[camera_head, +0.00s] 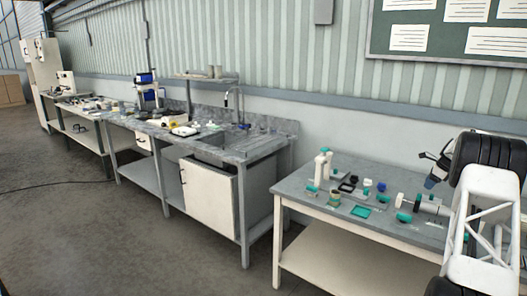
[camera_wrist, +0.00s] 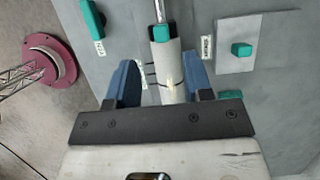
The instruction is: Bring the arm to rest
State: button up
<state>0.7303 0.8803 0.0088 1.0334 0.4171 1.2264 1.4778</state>
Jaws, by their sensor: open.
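My gripper (camera_wrist: 163,86) is open, with its two blue fingers apart in the wrist view. A pale grey cylinder with a teal block and a metal rod at its far end (camera_wrist: 166,62) shows between the fingers. I cannot tell how far below them it lies; nothing is gripped. In the head view my gripper (camera_head: 431,182) hangs over the right part of the near workbench (camera_head: 300,198), its tip close above a grey cylinder with teal parts (camera_head: 428,205).
The wrist view shows a plate with a teal knob (camera_wrist: 242,50). A sink counter (camera_head: 240,150) stands left, past a floor gap.

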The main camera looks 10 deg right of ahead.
jog(key=s+a+r+n, duration=0.3)
jog(key=a+r, duration=0.4)
jog(key=a, duration=0.5)
jog(key=s+a+r+n+g+h, duration=0.1)
jog(key=s+a+r+n, duration=0.45)
jog(key=a, duration=0.75)
jog(key=s+a+r+n, duration=0.2)
jog(key=a+r, duration=0.7)
jog(key=a, duration=0.3)
jog(key=s+a+r+n+h, duration=0.3)
jog(key=s+a+n, duration=0.6)
jog(key=s+a, duration=1.75)
jog(key=s+a+f+n, duration=0.2)
jog(key=s+f, duration=0.1)
jog(key=s, duration=0.5)
jog(key=s+a+f+n, duration=0.2)
jog(key=s+a+n, duration=0.1)
jog(key=s, duration=0.5)
jog(key=s+a+f+n, duration=0.2)
jog(key=s+a+f, duration=0.1)
jog(key=s, duration=0.5)
jog(key=shift+s+a+f+y, duration=0.2)
jog(key=shift+a+f+y, duration=0.05)
jog(key=shift+f+y, duration=0.1)
